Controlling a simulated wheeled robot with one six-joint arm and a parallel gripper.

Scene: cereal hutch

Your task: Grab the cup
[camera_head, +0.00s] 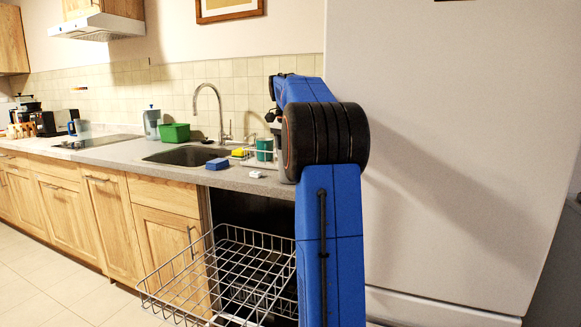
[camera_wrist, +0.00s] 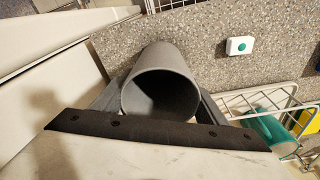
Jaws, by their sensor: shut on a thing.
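A grey cup (camera_wrist: 158,85) shows in the wrist view with its round open mouth toward the camera. My gripper (camera_wrist: 162,80) is shut on it, with one dark finger on each side of the cup. The speckled grey countertop (camera_wrist: 100,42) lies behind the cup; I cannot tell whether the cup touches it. In the head view, my blue arm hides most of the gripper, and I cannot make out the grey cup there.
A wire rack (camera_head: 257,163) holds a teal cup (camera_head: 264,148) beside the sink (camera_head: 187,155). A small white box (camera_head: 256,174) and blue sponge (camera_head: 217,164) lie on the counter. An open dishwasher basket (camera_head: 225,275) juts out below; a fridge (camera_head: 450,130) stands right.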

